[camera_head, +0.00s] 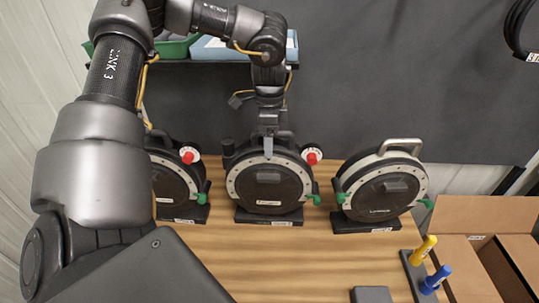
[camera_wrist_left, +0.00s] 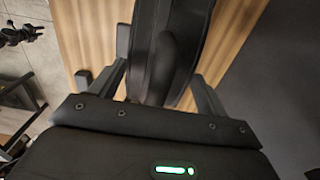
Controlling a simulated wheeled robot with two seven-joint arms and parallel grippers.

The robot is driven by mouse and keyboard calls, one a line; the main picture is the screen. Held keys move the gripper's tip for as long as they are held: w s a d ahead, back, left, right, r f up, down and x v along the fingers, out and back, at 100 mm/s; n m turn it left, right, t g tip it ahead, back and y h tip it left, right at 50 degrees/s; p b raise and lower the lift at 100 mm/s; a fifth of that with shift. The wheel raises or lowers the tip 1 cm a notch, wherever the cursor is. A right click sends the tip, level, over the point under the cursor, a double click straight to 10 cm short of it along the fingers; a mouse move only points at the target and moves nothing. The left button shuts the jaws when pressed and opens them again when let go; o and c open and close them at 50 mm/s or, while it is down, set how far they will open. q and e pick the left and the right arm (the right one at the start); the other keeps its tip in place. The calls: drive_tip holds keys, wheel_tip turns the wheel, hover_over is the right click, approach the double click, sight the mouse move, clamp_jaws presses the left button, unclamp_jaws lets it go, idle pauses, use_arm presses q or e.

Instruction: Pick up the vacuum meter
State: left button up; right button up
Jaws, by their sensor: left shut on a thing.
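Three round black seed meters with pale dotted rims stand upright on dark bases: a left one (camera_head: 172,180), a middle one (camera_head: 268,186) and a right one (camera_head: 381,186). The left and middle ones each show a red knob; the right one has a silver handle. I cannot read which is the vacuum meter. My left gripper (camera_head: 268,143) reaches down onto the top of the middle meter and is shut on its black handle. In the left wrist view the handle (camera_wrist_left: 163,62) sits between the fingers. My arm partly hides the left meter. My right gripper is out of view.
A wooden table (camera_head: 290,262) carries the meters. A yellow-handled tool (camera_head: 424,249) and a blue-handled tool (camera_head: 436,279) stand in a dark holder at front right. An open cardboard box (camera_head: 464,215) is at far right. Green and blue bins sit on a shelf behind.

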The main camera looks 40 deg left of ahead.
use_arm(q)
drive_tip(key=shift+r, duration=0.1)
drive_tip(key=shift+w+r, duration=0.15)
drive_tip(key=shift+r, duration=0.05)
wheel_tip(320, 180, up, 8)
drive_tip(key=b, duration=0.3)
drive_tip(key=shift+f, duration=0.1)
drive_tip(key=shift+r+b, duration=0.3)
drive_tip(key=shift+r, duration=0.65)
